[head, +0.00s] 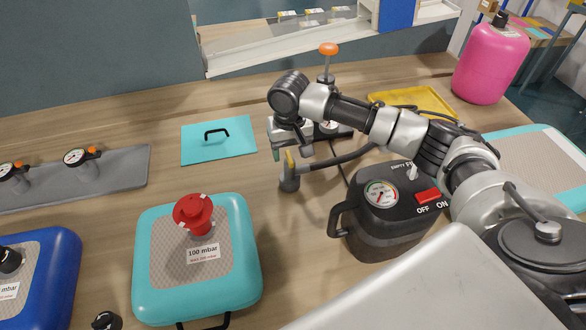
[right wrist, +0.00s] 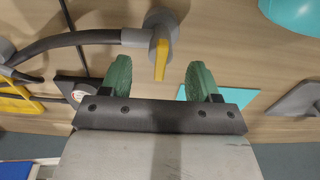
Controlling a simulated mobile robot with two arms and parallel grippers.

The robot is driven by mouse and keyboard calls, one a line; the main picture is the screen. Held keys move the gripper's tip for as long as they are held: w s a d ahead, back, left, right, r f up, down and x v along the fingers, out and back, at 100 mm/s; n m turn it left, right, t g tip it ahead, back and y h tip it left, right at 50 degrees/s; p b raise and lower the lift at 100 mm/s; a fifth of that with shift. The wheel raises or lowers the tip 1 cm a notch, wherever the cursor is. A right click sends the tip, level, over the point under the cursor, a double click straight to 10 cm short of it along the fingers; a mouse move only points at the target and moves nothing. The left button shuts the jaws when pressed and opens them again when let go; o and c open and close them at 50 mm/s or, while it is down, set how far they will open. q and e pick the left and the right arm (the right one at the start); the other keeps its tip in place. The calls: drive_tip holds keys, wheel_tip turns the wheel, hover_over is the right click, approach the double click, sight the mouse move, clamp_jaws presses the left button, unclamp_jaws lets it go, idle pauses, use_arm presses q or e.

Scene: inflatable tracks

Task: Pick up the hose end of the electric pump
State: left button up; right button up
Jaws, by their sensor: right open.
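The electric pump (head: 375,230) is a black box with a gauge, a red switch and a side handle, standing on the wooden table. Its black hose (head: 345,158) runs left to a grey hose end (head: 289,184) with a yellow lever. My right gripper (head: 291,155) is open directly above the hose end. In the right wrist view, the yellow lever (right wrist: 161,58) reaches between the green fingertips of the gripper (right wrist: 160,70). The grey hose end (right wrist: 160,25) and hose (right wrist: 70,42) lie just beyond. Contact with the fingers is not evident. My left gripper is not in view.
A teal lifting bag (head: 245,265) with a red cap is left of the pump. A blue bag (head: 55,265) and grey gauge bar (head: 125,175) are farther left. A flat teal plate (head: 235,145) and yellow tray (head: 425,98) lie behind. A pink cylinder (head: 488,65) stands back right.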

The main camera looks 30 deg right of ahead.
sight(290, 156)
wheel_tip(290, 156, down, 3)
drive_tip(key=shift+w+f, duration=0.1)
drive_tip(key=shift+f, duration=0.1)
clamp_jaws()
idle(0.3)
